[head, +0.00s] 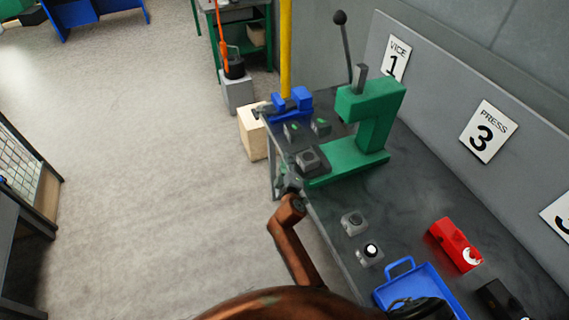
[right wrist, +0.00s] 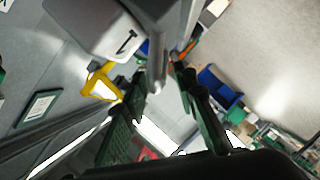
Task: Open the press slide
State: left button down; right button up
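The green press (head: 375,115) stands on the dark bench, with a grey lever that ends in a black knob (head: 340,17). A dark grey block (head: 309,160) sits at the front left end of its green base; I cannot tell for sure whether it is the slide. My right gripper (head: 291,182), small and dark, is at the bench's front edge just below that block. In the right wrist view its fingers (right wrist: 166,80) stand apart, with a grey rod-like part (right wrist: 155,55) close to the tips. I see no grip on it. My left gripper is not visible.
A blue vice (head: 292,103) stands behind the press. Two small control boxes (head: 353,222), a red block (head: 455,245) and a blue tray (head: 415,285) lie nearer on the bench. A yellow post (head: 286,50) rises behind.

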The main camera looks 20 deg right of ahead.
notch_tip(320, 180, up, 10)
jog(key=shift+s+a+f, duration=0.1)
jog(key=shift+f, duration=0.15)
jog(key=shift+r, duration=0.25)
